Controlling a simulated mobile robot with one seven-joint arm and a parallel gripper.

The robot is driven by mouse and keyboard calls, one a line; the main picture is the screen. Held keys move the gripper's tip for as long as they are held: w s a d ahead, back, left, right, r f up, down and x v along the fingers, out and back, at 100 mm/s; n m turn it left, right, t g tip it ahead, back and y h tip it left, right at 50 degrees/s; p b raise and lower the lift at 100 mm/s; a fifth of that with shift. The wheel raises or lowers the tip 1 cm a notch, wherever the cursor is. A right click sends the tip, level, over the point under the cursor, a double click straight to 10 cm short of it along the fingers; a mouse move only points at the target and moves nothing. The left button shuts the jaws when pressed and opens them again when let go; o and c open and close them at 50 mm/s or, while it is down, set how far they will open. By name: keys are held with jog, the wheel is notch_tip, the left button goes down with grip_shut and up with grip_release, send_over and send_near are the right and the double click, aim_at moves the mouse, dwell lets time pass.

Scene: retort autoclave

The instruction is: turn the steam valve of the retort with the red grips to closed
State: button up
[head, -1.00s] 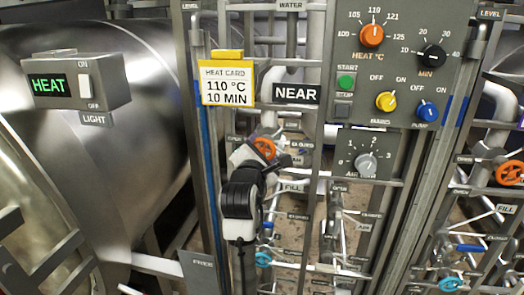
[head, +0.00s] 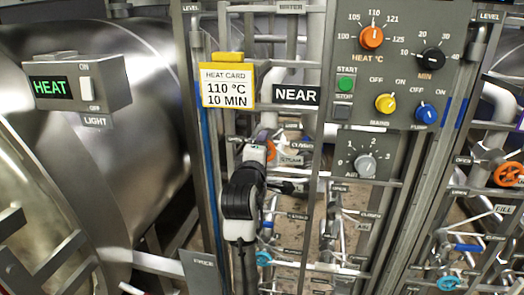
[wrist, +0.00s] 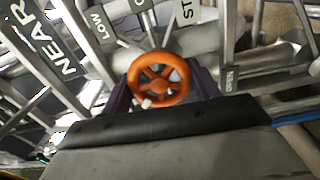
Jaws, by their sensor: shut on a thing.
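An orange handwheel with spokes (wrist: 160,78) sits in the middle of the wrist view. Dark fingers of my gripper (wrist: 165,86) stand at its left and right sides, shut on it. In the head view the same wheel (head: 271,150) shows only as an orange sliver behind my gripper (head: 258,153). A STEAM label (head: 291,160) and a closed label (head: 301,145) are just right of it. The wheel's pointer position cannot be read. No red grips can be made out on this retort.
A NEAR sign (head: 296,95) and a heat card (head: 227,86) hang above. A control panel (head: 455,60) with knobs is at upper right. Pipes, posts and small valves crowd the space around my arm. Another orange wheel (head: 508,174) is at far right.

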jog(key=m, duration=0.3)
jog(key=shift+m, duration=0.4)
jog(key=m, duration=0.3)
jog(key=shift+m+b, duration=0.3)
jog(key=m, duration=0.3)
jog(key=shift+m+b, duration=0.35)
jog(key=shift+m, duration=0.05)
jog(key=m+b, duration=0.1)
jog(key=m, duration=0.2)
jog(key=shift+m, duration=0.3)
jog(key=m+b, duration=0.2)
jog(key=m, duration=0.4)
jog(key=m+b, duration=0.2)
jog(key=m, duration=0.3)
jog(key=shift+d+m, duration=0.15)
jog(key=shift+m, duration=0.15)
jog(key=o, duration=1)
jog(key=shift+c, duration=0.2)
